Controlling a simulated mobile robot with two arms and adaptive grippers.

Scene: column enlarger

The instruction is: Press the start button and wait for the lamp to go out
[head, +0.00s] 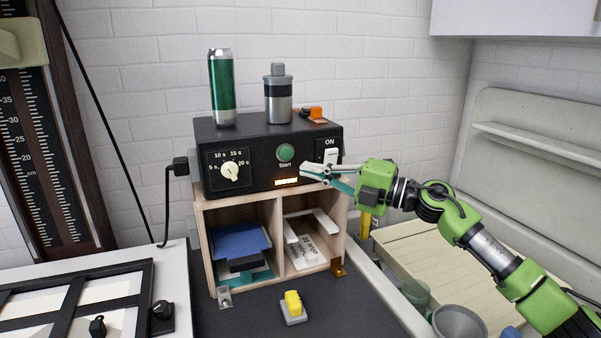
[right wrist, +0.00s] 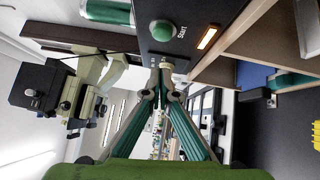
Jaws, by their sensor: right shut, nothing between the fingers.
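The black timer box (head: 265,140) sits on a wooden shelf unit. Its round green start button (head: 285,152), labelled "Start", is on the front face; it also shows in the right wrist view (right wrist: 162,30). The amber lamp (head: 286,182) below the button is glowing, and it glows in the right wrist view (right wrist: 207,38) too. My right gripper (head: 304,170) is shut and empty, its tips just right of and below the button, in front of the box. In the right wrist view the fingertips (right wrist: 163,70) meet, apart from the button. My left gripper is out of view.
The box also carries a dial (head: 230,172) and a white ON switch (head: 331,156). A green can (head: 221,90) and a grey canister (head: 278,98) stand on top. The wooden shelf unit (head: 278,245) below holds papers and a blue item.

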